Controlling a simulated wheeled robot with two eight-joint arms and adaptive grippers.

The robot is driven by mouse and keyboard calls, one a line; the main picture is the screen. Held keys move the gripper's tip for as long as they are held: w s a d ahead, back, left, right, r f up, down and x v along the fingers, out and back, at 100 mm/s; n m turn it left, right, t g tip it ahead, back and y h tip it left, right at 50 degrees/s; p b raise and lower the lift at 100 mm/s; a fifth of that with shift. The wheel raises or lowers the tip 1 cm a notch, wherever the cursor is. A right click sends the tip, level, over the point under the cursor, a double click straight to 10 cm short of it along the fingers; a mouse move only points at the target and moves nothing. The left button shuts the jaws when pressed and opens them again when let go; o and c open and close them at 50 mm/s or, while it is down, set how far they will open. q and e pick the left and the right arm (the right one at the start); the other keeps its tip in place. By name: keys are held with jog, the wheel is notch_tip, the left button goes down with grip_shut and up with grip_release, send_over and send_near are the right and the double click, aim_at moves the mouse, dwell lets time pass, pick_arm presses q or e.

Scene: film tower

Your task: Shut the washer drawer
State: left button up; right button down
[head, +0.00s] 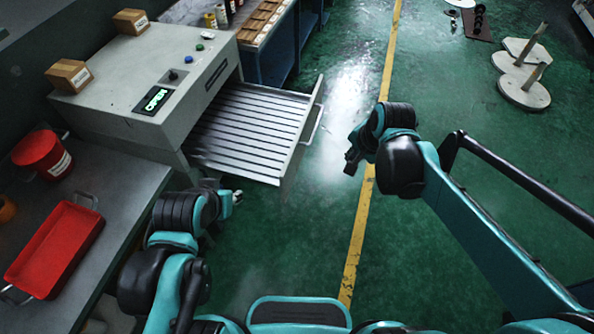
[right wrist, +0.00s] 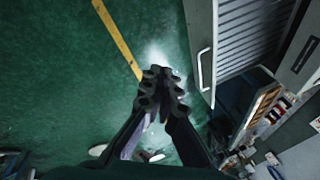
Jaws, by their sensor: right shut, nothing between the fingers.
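The washer (head: 160,60) is a pale grey box with a green-lit panel (head: 152,101) that seems to read OPEN. Its slatted drawer (head: 250,125) is pulled far out to the right, with a bar handle (head: 312,124) on the front. The drawer (right wrist: 245,35) and handle (right wrist: 203,68) also show right of the fingers in the right wrist view. My right gripper (head: 352,160) is shut and empty, right of the drawer front and apart from it; its fingertips (right wrist: 162,85) meet. My left gripper (head: 237,198) is below the drawer's near corner; its fingers are too small to judge.
A grey bench at left bears a red tray (head: 55,250) and a red pot (head: 42,154). Two small cardboard boxes (head: 70,76) (head: 131,21) sit on the washer. A blue bench (head: 268,62) stands beyond the drawer. Green floor with a yellow line (head: 372,150) is clear before the drawer.

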jog(key=w+a+f+m+g, duration=0.2)
jog(key=w+a+f+m, duration=0.25)
jog(key=w+f, duration=0.3)
jog(key=w+a+f+m+b, duration=0.1)
jog(key=w+a+f+m, duration=0.1)
jog(key=f, duration=0.5)
jog(key=w+a+f+m+g+y+b, duration=0.1)
jog(key=w+a+f+m+b, duration=0.1)
jog(key=a+f, duration=0.3)
jog(key=w+a+f+m+b, duration=0.1)
jog(key=w+a+f+m, duration=0.2)
jog(key=f, duration=0.7)
jog(key=shift+a+g+b, duration=0.3)
jog(key=shift+b, duration=0.1)
